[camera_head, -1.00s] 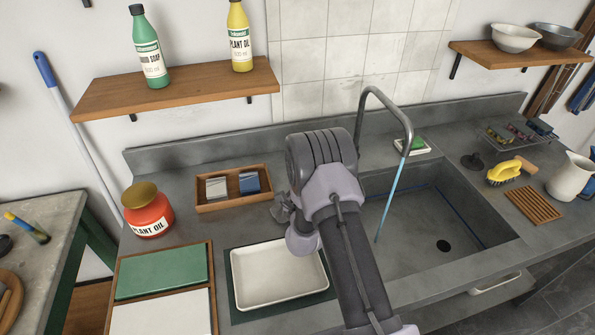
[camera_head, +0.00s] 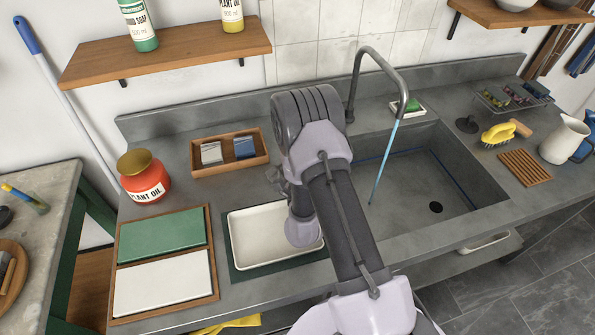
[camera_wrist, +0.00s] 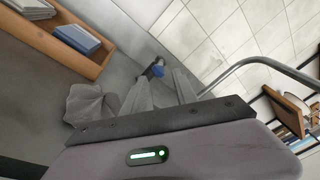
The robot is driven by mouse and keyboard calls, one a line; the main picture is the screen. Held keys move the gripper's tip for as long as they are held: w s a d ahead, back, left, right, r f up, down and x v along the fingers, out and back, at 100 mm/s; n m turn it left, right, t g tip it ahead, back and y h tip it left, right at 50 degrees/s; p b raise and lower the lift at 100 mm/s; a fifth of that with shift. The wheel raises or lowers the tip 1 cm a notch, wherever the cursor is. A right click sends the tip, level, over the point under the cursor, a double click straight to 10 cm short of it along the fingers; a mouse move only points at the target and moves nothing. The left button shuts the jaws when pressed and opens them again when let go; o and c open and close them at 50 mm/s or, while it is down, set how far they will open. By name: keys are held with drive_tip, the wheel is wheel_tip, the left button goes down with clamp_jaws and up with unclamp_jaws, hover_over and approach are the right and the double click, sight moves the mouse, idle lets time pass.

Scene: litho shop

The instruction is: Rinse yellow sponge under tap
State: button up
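I cannot make out a yellow sponge in either current view. The tap (camera_head: 372,62) arches over the sink (camera_head: 430,172), and a thin light-blue stream (camera_head: 384,160) runs from its spout into the basin. A green block (camera_head: 411,106) lies on a white dish behind the sink; it is too small to identify. My gripper (camera_wrist: 160,85) appears open and empty, with a gap between its fingers.
A wooden box (camera_head: 232,169) holds a grey and a blue block. A red jar (camera_head: 146,190) stands left of it. A yellow brush (camera_head: 497,134), wooden rack (camera_head: 524,168) and white jug (camera_head: 563,143) stand right of the sink. Something yellow (camera_head: 228,324) shows below the counter's front edge.

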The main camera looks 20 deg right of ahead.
drive_tip(key=b+v, duration=0.1)
drive_tip(key=v, duration=0.8)
drive_tip(key=shift+s, duration=0.2)
